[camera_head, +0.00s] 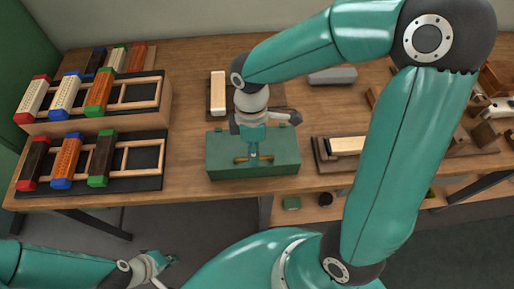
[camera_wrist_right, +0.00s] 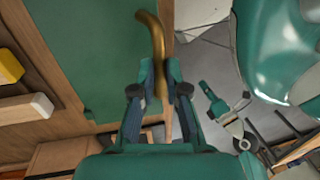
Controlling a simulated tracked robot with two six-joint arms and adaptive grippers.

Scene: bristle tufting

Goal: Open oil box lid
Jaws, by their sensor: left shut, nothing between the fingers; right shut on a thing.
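The green oil box (camera_head: 225,150) stands near the front edge of the wooden table, and its lid looks closed. A brass handle (camera_head: 240,160) is at its front side. My right gripper (camera_head: 253,155) reaches down to the handle and is shut on it. In the right wrist view, the curved brass handle (camera_wrist_right: 152,40) runs between the fingers of the right gripper (camera_wrist_right: 160,75), beside the green lid (camera_wrist_right: 95,50). My left gripper (camera_head: 165,262) is shut and empty, low at the left, off the table's front edge.
Racks with coloured-end blocks (camera_head: 95,160) fill the table's left side. A block on a dark tray (camera_head: 217,95) lies behind the box. A wooden fixture with a pale block (camera_head: 348,145) stands to its right. A grey object (camera_head: 333,75) is further back.

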